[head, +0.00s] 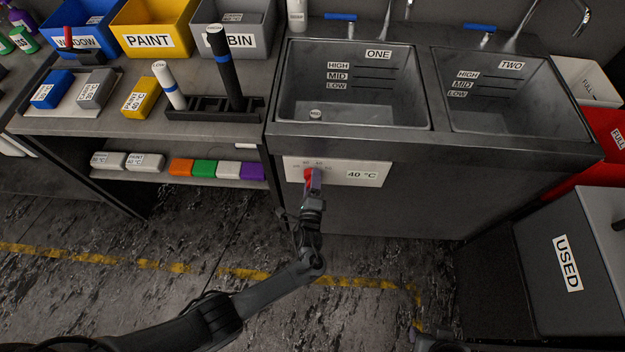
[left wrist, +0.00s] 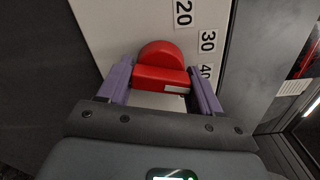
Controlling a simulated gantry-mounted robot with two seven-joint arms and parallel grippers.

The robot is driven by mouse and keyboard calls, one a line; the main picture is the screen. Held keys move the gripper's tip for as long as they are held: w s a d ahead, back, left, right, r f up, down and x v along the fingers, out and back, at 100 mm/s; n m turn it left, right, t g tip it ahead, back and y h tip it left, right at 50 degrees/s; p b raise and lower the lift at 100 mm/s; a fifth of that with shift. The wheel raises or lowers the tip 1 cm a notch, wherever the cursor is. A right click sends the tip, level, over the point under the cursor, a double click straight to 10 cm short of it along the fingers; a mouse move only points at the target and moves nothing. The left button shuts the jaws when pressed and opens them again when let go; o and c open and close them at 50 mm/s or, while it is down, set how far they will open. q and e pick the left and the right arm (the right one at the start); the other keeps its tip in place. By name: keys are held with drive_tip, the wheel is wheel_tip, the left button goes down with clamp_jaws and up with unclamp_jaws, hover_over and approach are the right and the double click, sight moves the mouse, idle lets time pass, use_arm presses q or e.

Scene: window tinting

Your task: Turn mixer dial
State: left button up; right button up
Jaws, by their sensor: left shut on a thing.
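The red mixer dial (head: 309,175) sits on a white panel (head: 338,172) on the front of the sink unit, below sink ONE. A "40 °C" label (head: 361,175) is on the panel's right side. My left gripper (head: 313,185) is at the dial, shut on it. In the left wrist view the dial (left wrist: 160,68) shows a round top and a straight bar between the two purple fingers (left wrist: 160,84). The numbers 20, 30 and 40 are printed to the right of the dial there. A small white mark is on the bar's right end.
Sinks ONE (head: 354,85) and TWO (head: 497,92) are above the panel, with blue-handled taps behind. A shelf with sponges (head: 203,168) is to the left. A USED bin (head: 567,262) stands at the right. The floor in front is clear.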

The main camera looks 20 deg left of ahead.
use_arm(q)
drive_tip(key=shift+m, duration=0.3)
drive_tip(key=o, duration=1)
drive_tip(key=shift+c, duration=0.2)
drive_tip(key=shift+s, duration=0.1)
drive_tip(key=p+v, duration=0.3)
drive_tip(key=v, duration=0.7)
drive_tip(key=shift+s+d, duration=0.2)
drive_tip(key=shift+s, duration=0.1)
